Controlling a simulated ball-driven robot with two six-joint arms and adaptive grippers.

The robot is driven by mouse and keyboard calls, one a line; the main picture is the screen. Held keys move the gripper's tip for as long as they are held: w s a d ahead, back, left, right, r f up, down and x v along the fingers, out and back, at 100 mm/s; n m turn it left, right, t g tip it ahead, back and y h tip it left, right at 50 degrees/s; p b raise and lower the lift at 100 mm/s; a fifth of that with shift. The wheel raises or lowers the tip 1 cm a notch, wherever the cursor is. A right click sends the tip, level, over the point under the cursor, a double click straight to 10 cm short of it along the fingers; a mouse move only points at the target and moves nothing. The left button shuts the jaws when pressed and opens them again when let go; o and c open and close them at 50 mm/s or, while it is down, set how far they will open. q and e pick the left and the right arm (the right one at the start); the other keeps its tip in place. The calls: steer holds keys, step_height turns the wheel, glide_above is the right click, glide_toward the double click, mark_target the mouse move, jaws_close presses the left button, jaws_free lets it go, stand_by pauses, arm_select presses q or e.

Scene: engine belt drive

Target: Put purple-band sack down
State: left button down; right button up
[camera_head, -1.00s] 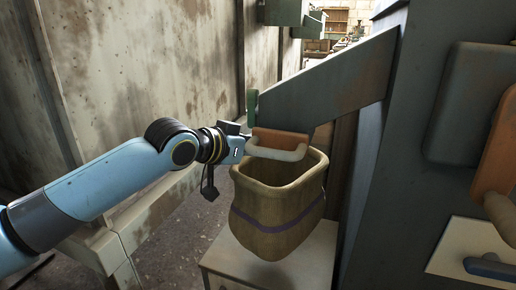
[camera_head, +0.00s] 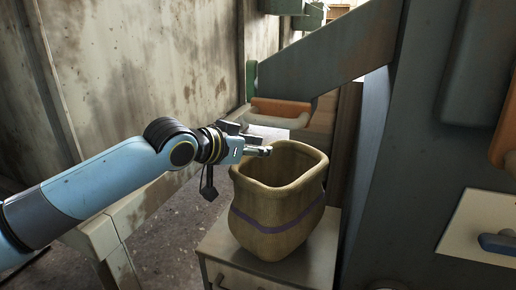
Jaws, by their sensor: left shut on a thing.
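The purple-band sack (camera_head: 276,217) is a tan woven bag with an open top and a purple stripe around its middle. It is upright above a pale cabinet (camera_head: 218,238). Its base appears to meet the cabinet top, but I cannot tell whether it rests there. My left gripper (camera_head: 258,151) is shut on the sack's rim at its left back side. The fingertips are partly hard to make out. My right gripper is not in view.
A large grey upright (camera_head: 410,170) stands close to the sack's right. A stained wall (camera_head: 150,70) and a pale bench (camera_head: 150,200) are at left.

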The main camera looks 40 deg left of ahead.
arm_select(q)
steer(key=shift+f, duration=0.55)
stand_by(0.4)
steer(key=c, duration=1.1)
jaws_free()
steer(key=shift+r, duration=0.1)
